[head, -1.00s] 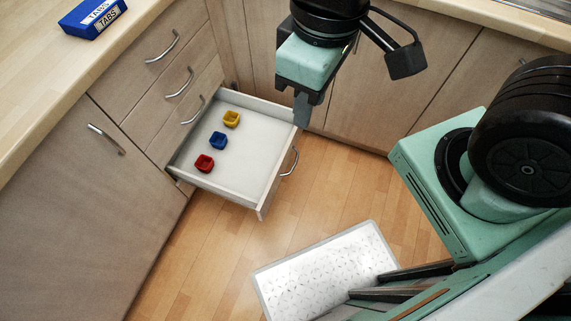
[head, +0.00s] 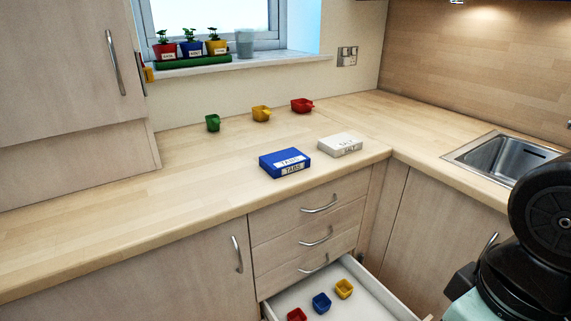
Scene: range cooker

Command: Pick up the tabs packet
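The tabs packet (head: 285,163) is a blue box with white labels reading TABS. It lies flat on the wooden worktop (head: 130,215), near the front edge above the drawers. A white salt packet (head: 340,145) lies just to its right, a little further back. My gripper is outside the head view now; only a dark and mint part of my arm shows at the lower right, well away from the packet. Nothing covers the packet.
An open drawer (head: 358,300) below holds red, blue and yellow cups. Green, yellow (head: 261,114) and red cups stand at the back of the worktop. A sink (head: 505,157) is at the right. The worktop left of the packet is clear.

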